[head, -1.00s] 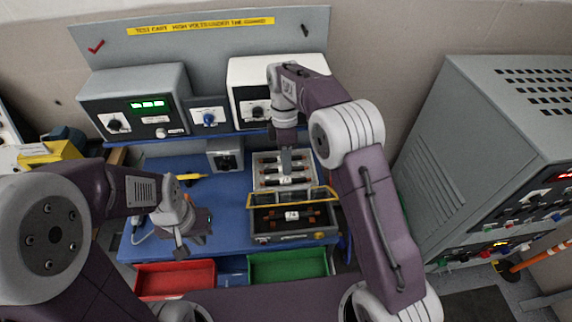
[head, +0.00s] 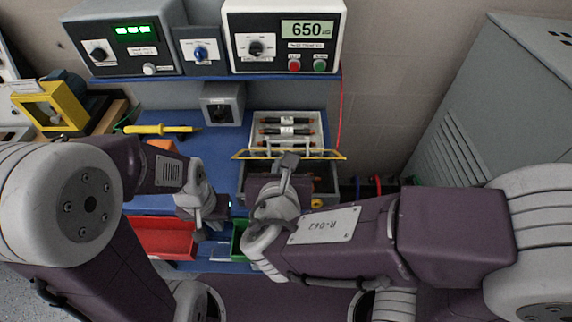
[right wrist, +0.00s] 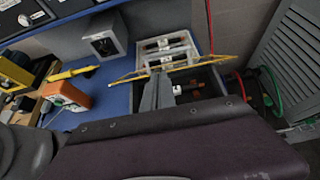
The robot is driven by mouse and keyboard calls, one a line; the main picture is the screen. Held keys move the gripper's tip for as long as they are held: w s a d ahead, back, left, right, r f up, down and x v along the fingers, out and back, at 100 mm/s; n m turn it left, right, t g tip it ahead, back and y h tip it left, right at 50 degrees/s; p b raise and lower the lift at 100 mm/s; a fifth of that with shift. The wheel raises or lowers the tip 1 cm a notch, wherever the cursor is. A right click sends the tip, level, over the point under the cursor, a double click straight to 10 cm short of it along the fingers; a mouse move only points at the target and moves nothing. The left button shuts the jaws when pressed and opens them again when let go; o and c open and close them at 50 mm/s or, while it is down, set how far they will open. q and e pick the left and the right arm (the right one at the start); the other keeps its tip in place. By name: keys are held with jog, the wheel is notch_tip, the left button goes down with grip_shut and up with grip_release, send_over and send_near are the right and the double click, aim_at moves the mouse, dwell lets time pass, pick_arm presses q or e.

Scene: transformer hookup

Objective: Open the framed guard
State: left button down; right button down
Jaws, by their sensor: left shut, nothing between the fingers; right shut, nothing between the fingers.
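The framed guard (head: 330,155) is a thin yellow frame above the front compartment of a grey box (head: 334,187). It shows almost edge-on in the head view, so it looks raised off the compartment; the exact angle is unclear. In the right wrist view the yellow frame (right wrist: 206,64) crosses just beyond the fingers. My right gripper (head: 288,160) is shut and empty at the frame's middle; I cannot tell whether it touches. My right arm hides much of the compartment. My left gripper (head: 199,234) is shut and empty, pointing down near the red bin.
Behind the guard, a tray (head: 318,118) holds several dark rods. A yellow probe (head: 160,129) lies on the blue bench at left. A red bin (head: 165,240) and a green bin (head: 238,240) stand in front. Instruments stand on the back shelf. A grey cabinet (head: 480,110) is at right.

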jog(key=b+x, duration=0.1)
jog(key=x, duration=0.8)
jog(key=shift+a+b, duration=0.2)
jog(key=shift+b, duration=0.1)
jog(key=shift+w+d+f, duration=0.1)
jog(key=shift+w+f, duration=0.1)
jog(key=shift+w, duration=0.2)
